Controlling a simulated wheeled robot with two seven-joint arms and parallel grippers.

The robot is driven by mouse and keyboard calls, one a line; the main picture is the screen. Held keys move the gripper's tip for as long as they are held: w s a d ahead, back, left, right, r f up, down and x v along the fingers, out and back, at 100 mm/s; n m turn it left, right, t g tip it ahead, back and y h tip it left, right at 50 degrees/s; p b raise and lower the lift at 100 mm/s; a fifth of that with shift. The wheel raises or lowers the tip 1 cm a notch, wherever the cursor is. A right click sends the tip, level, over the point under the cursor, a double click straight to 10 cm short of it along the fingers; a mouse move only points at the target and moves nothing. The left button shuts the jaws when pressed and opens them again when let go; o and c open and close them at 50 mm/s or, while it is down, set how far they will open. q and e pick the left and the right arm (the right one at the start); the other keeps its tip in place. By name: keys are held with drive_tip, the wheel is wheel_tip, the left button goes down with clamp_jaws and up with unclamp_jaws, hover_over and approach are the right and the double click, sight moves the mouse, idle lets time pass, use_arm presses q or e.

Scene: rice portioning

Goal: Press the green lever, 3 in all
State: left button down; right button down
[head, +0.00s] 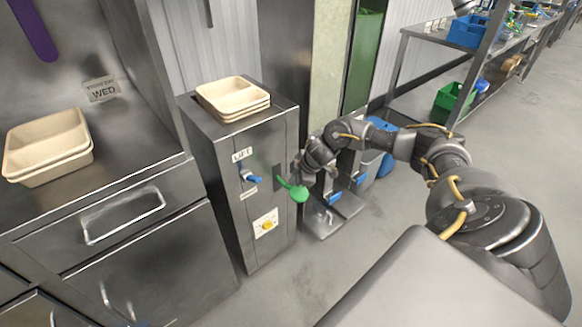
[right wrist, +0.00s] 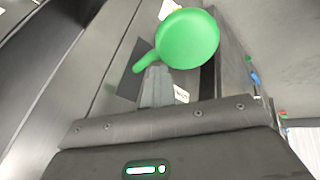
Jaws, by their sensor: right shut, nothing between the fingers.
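The green lever (head: 293,190) sticks out from the front of a metal dispenser cabinet (head: 222,190), with its round paddle end toward me. It also shows large in the right wrist view (right wrist: 187,38), just beyond my right fingers. My right gripper (head: 303,178) is shut and empty, right beside the lever at its right. In the right wrist view the shut fingers (right wrist: 157,88) overlap the lever's stem; I cannot tell whether they touch it. My left gripper is in neither view.
A blue lever (head: 254,179) and a yellow button (head: 267,225) are on the cabinet's front, left of the green lever. Stacked cream trays (head: 233,95) sit on its top. Another cream tray stack (head: 47,150) lies on the left counter. Open floor lies in front.

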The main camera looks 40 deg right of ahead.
idle(0.8)
drive_tip(key=shift+w+r+p, duration=0.2)
drive_tip(key=shift+r+p, duration=0.45)
drive_tip(key=shift+p, duration=0.05)
drive_tip(key=shift+w+r+p, duration=0.25)
drive_tip(key=shift+r+p, duration=0.45)
drive_tip(key=shift+w+r+p, duration=0.2)
drive_tip(key=shift+r+p, duration=0.45)
drive_tip(key=shift+p, duration=0.05)
drive_tip(key=shift+w+r+p, duration=0.15)
drive_tip(key=shift+r+p, duration=0.45)
drive_tip(key=shift+r, duration=0.1)
drive_tip(key=r+p, duration=0.1)
drive_tip(key=w+r+p, duration=0.1)
drive_tip(key=r+p, duration=0.2)
drive_tip(key=shift+w+r, duration=0.35)
drive_tip(key=shift+r, duration=0.05)
